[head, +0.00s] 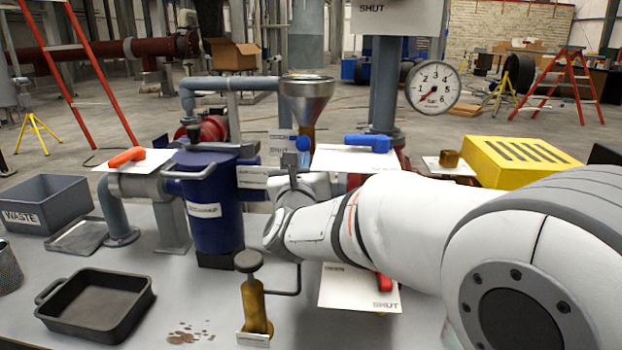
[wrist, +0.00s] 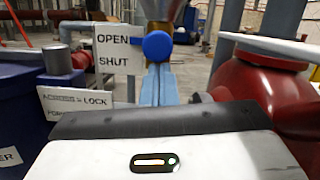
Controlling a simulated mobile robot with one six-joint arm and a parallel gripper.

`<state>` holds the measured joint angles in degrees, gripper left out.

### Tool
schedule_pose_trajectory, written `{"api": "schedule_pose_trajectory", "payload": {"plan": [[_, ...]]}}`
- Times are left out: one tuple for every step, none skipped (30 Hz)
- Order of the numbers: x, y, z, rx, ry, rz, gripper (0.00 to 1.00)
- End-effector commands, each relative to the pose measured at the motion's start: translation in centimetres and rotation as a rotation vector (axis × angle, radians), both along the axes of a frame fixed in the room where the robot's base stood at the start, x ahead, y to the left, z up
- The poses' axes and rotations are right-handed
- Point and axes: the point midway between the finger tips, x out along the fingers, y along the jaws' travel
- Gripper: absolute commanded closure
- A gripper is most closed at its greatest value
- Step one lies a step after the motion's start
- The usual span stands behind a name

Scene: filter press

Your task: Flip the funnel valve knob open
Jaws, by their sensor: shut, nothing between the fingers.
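The metal funnel (head: 306,92) stands at the back middle of the head view, with a brass part under it. The blue valve knob (head: 303,145) is below it, small in that view. In the wrist view the round blue knob (wrist: 157,45) shows in front of the brass part, right beside a white OPEN/SHUT sign (wrist: 117,48), about level with OPEN. My gripper (wrist: 158,68) is shut and empty, its pale fingers together just below the knob; I cannot tell whether they touch it. In the head view my gripper (head: 290,160) is partly hidden by its own wrist.
A dark blue lidded vessel (head: 210,210) stands left of my gripper. A red rounded body (wrist: 262,95) is close on the right in the wrist view. A white plate with a blue handle (head: 367,143) lies right of the funnel. A brass hand pump (head: 254,300) stands in front.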

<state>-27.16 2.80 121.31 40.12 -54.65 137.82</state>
Motion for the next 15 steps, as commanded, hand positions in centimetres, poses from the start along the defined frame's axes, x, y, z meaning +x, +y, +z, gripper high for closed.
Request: {"api": "schedule_pose_trajectory", "payload": {"plan": [[0.0, 0.0, 0.3, 0.002, -0.006, -0.002, 1.0], [0.0, 0.0, 0.3, 0.002, -0.005, -0.001, 1.0], [0.0, 0.1, 0.3, 0.003, -0.005, 0.0, 1.0], [-0.1, 0.1, 0.3, 0.002, -0.006, 0.002, 1.0], [-0.1, 0.2, 0.3, 0.002, -0.006, 0.002, 1.0], [-0.1, 0.3, 0.3, 0.003, -0.007, 0.005, 1.0], [-0.1, 0.3, 0.3, 0.002, -0.007, 0.006, 1.0], [-0.2, 0.4, 0.3, 0.002, -0.006, 0.007, 1.0], [-0.2, 0.5, 0.2, 0.002, -0.006, 0.008, 1.0], [-0.2, 0.5, 0.1, 0.002, -0.007, 0.009, 1.0], [-0.2, 0.5, 0.0, 0.003, -0.007, 0.009, 1.0], [-0.2, 0.5, -0.2, 0.003, -0.007, 0.009, 1.0], [-0.2, 0.5, -0.4, 0.003, -0.007, 0.009, 1.0], [-0.2, 0.4, -0.6, 0.003, -0.007, 0.009, 1.0], [-0.2, 0.4, -1.0, 0.003, -0.007, 0.008, 1.0]]}}
